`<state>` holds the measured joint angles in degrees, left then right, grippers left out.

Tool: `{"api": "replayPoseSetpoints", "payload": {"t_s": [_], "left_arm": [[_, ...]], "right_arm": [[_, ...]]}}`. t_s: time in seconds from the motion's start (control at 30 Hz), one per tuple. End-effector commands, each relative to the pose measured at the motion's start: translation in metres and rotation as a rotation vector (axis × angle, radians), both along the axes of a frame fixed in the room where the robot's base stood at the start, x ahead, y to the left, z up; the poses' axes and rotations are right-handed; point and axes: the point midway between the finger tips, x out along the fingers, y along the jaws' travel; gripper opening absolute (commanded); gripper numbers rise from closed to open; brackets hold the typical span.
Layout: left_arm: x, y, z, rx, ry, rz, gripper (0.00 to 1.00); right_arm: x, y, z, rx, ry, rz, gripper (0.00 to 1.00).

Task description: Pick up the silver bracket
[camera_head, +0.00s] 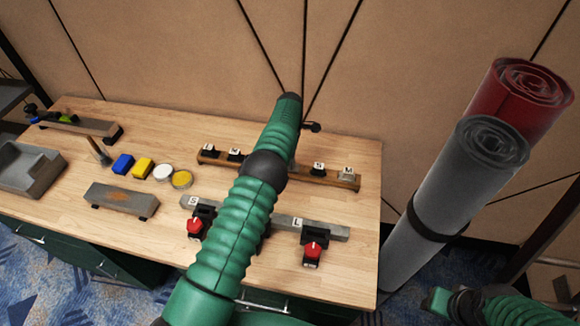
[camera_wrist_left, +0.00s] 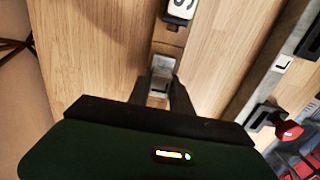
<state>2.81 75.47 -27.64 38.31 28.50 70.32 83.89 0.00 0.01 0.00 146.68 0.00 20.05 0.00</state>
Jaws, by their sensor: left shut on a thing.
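In the head view my green left arm reaches over the bench to the back rail (camera_head: 270,166) and hides the held bracket and most of the gripper. My right arm shows at the lower right of the head view, clear of the bench; its fingers cannot be made out.
The front rail (camera_head: 335,233) carries black holders with red knobs (camera_head: 313,249). Blue (camera_head: 122,164) and yellow (camera_head: 143,167) blocks, round tins (camera_head: 181,179) and a grey tray (camera_head: 28,168) lie left. Large rolls (camera_head: 470,165) stand right of the bench.

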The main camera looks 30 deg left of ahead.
Motion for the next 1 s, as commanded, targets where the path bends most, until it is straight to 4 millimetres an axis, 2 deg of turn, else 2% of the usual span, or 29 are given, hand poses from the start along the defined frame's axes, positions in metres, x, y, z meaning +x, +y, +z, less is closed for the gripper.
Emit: {"api": "replayPoseSetpoints", "payload": {"t_s": [0.07,0.53,0.67,0.9,1.0], "left_arm": [[0.0,0.0,0.0,0.0,0.0,0.0,0.0],[0.001,0.0,0.005,0.0,-0.002,0.0,0.0],[0.001,0.0,0.028,0.0,-0.005,0.0,0.0],[0.001,0.001,0.085,0.0,-0.005,0.001,0.0],[0.0,0.001,0.097,0.001,-0.002,0.001,0.0]], "right_arm": [[0.0,0.0,0.0,0.0,0.0,0.0,0.36],[0.0,0.0,-0.001,0.0,0.0,0.0,0.36],[0.0,0.0,-0.005,0.0,0.0,0.0,0.36],[0.0,0.0,-0.007,0.0,0.0,0.0,0.36],[0.0,0.0,-0.006,0.0,0.0,0.0,0.36]]}}
